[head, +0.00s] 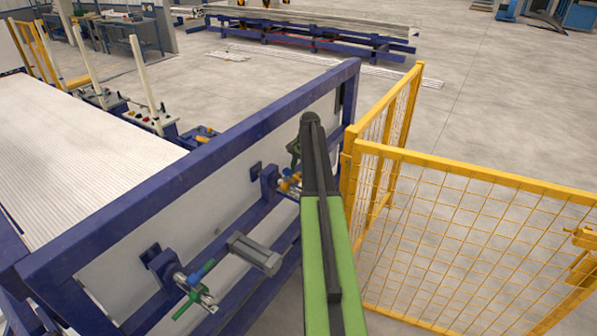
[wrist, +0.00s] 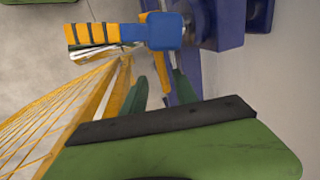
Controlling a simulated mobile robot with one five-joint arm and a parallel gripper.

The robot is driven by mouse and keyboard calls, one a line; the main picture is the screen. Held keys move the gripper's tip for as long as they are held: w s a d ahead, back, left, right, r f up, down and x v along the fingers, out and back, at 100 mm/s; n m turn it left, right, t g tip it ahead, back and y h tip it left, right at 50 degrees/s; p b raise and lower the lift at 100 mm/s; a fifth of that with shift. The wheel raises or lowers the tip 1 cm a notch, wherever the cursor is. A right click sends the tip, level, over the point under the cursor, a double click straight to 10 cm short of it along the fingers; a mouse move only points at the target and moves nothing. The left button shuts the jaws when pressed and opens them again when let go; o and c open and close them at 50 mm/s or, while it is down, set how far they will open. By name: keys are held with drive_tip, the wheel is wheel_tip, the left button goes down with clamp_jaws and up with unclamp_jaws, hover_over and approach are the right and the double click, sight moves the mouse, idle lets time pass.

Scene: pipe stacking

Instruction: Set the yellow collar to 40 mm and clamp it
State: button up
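A yellow piece with dark bands (wrist: 92,34), which looks like the collar, shows at the top of the wrist view. It sits left of a blue block (wrist: 166,31) on a shaft. In the head view, small orange-yellow parts (head: 287,184) show on the frame's side beside my arm. My gripper (wrist: 159,76) has two dark green fingers spread apart with nothing held between them. It is apart from the banded piece, which lies beyond the fingertips. A narrow yellow strip shows behind the gap. I cannot read any scale or tell the clamp's state.
A blue frame (head: 190,178) with a white panel runs along the left of my arm. A second fitting with a grey cylinder (head: 254,252) and green handle (head: 186,305) is nearer. A yellow mesh fence (head: 470,175) stands close on the right. Open floor lies beyond.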

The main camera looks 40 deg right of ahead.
drive_tip(key=s+r+p, duration=0.3)
drive_tip(key=r+p, duration=1.2)
drive_tip(key=r, duration=0.1)
drive_tip(key=shift+d, duration=0.4)
